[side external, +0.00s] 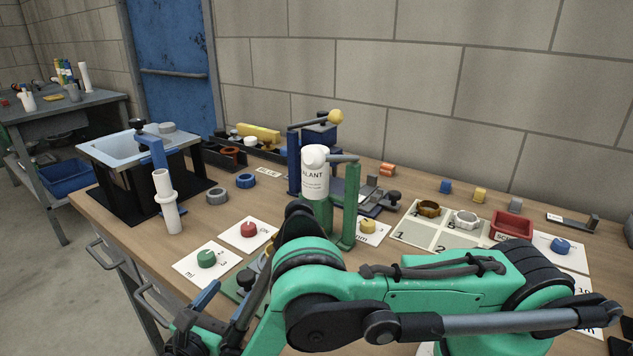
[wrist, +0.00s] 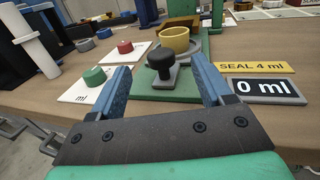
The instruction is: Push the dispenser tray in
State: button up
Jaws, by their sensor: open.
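The dispenser has a white sealant bottle (side external: 314,182) held on a green stand (side external: 351,205) in the side view. In the wrist view, its grey tray (wrist: 163,80) lies on a green base (wrist: 193,87) and has a black knob (wrist: 161,62) at its near end. A yellow cup (wrist: 174,40) stands at the tray's far end. My gripper (wrist: 158,68) is open, with its blue fingers on either side of the knob. Clear gaps show between the fingers and the knob. In the side view, my arm hides most of the tray, and my gripper (side external: 210,296) shows only partly.
A yellow "SEAL 4 ml" sign (wrist: 255,67) and a "0 ml" display (wrist: 263,90) lie right of the base. Cards with a green button (wrist: 95,75) and a red button (wrist: 125,47) lie to the left. A white stepped cylinder (side external: 166,200) stands further left.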

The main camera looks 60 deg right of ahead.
aim_at(241, 282)
jog(key=shift+x, duration=2.8)
grip_shut()
